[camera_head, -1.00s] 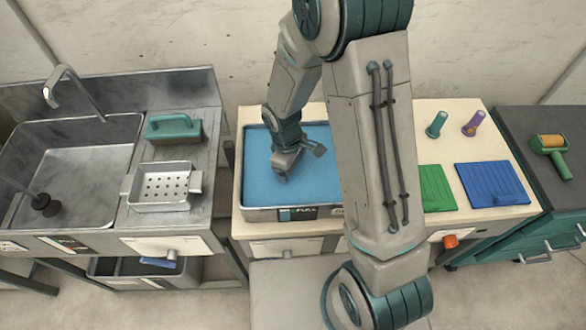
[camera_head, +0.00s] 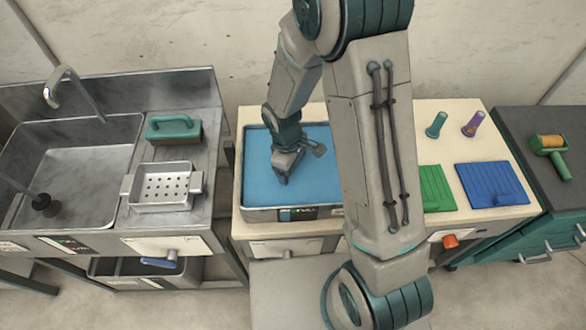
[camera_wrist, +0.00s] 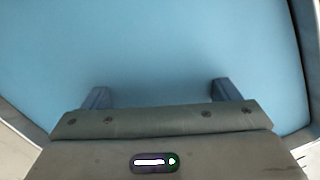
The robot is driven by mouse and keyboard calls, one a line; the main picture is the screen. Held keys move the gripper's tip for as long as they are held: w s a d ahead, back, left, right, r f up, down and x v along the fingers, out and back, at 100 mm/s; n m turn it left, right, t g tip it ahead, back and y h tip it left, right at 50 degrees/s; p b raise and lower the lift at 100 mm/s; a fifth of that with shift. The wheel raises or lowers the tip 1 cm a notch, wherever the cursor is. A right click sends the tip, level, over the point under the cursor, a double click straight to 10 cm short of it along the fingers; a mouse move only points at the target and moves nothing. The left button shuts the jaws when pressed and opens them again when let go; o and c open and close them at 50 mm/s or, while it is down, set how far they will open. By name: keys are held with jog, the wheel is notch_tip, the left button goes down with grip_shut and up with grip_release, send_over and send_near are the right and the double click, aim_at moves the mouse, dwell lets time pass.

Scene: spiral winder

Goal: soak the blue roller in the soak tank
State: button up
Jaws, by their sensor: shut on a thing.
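The soak tank (camera_head: 262,214) is a metal basin full of blue liquid, set into the left of the cream bench. My gripper (camera_head: 282,179) points down into it, its lower end at or under the liquid's surface. In the wrist view, the two fingers (camera_wrist: 160,92) stand apart, with their tips lost in the blue. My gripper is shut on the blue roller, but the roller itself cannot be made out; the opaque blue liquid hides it.
My arm covers the bench right of the tank. Beyond it are a green mat (camera_head: 436,188), a blue mat (camera_head: 485,180), a teal peg (camera_head: 436,125) and a purple peg (camera_head: 474,124). Left are a sink (camera_head: 80,165) and perforated basket (camera_head: 163,205).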

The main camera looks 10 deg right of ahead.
notch_tip(320, 180, up, 12)
jog(key=p, duration=0.8)
jog(key=shift+f, duration=0.2)
